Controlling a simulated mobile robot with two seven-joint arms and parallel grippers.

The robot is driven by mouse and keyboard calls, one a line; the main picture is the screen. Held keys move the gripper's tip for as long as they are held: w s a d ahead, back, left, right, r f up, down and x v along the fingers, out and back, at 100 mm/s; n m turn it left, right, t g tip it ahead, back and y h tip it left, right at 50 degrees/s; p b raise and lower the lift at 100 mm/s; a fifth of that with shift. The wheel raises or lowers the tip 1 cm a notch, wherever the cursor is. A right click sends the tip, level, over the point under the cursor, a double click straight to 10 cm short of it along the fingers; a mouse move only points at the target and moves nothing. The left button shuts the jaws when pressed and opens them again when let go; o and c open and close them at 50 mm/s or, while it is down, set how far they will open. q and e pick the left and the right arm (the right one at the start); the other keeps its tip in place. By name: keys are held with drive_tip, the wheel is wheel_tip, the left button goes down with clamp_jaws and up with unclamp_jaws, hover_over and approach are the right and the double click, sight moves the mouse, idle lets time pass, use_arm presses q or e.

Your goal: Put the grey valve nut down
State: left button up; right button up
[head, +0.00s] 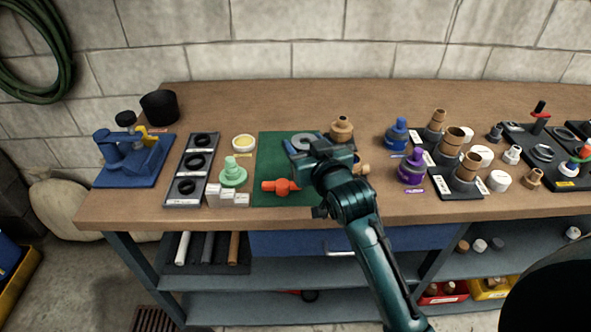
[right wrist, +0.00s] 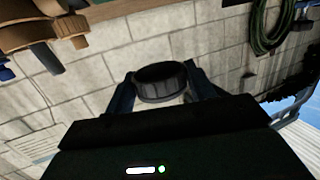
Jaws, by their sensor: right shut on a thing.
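My right gripper (head: 306,148) is over the far part of the green mat (head: 272,155) in the head view. It is shut on the grey valve nut (head: 302,139), a round dark-grey ring partly hidden by the gripper. In the right wrist view the nut (right wrist: 162,78) sits between the two fingers (right wrist: 160,92), its ribbed side showing. Its height above the mat is hard to tell. An orange-red valve part (head: 281,187) lies on the mat just left of my right arm. My left gripper is not in view.
A tan stepped fitting (head: 341,129) stands close behind and right of my gripper. Blue (head: 397,134) and purple (head: 411,168) fittings stand further right. A pale green fitting (head: 233,174) and a yellow-topped disc (head: 243,143) stand left of the mat. The mat's left part is bare.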

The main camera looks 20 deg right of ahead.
wheel_tip(320, 180, down, 8)
drive_tip(key=shift+r+b, duration=0.2)
drive_tip(key=shift+b, duration=0.1)
drive_tip(key=shift+f, duration=0.45)
drive_tip(key=o, duration=1)
drive_tip(key=shift+f, duration=0.1)
drive_tip(key=shift+c, duration=0.2)
drive_tip(key=s+r, duration=0.2)
drive_tip(key=s, duration=1)
drive_tip(key=s+a+f+n+g+y, duration=0.1)
drive_tip(key=s+a+f+g, duration=0.1)
drive_tip(key=s+f, duration=0.4)
drive_tip(key=s+a+f+n+g+y, duration=0.2)
drive_tip(key=s+a+f+g, duration=0.1)
drive_tip(key=s+f, duration=0.3)
wheel_tip(320, 180, down, 2)
drive_tip(key=shift+s+a+y, duration=0.3)
drive_tip(key=shift+a, duration=0.3)
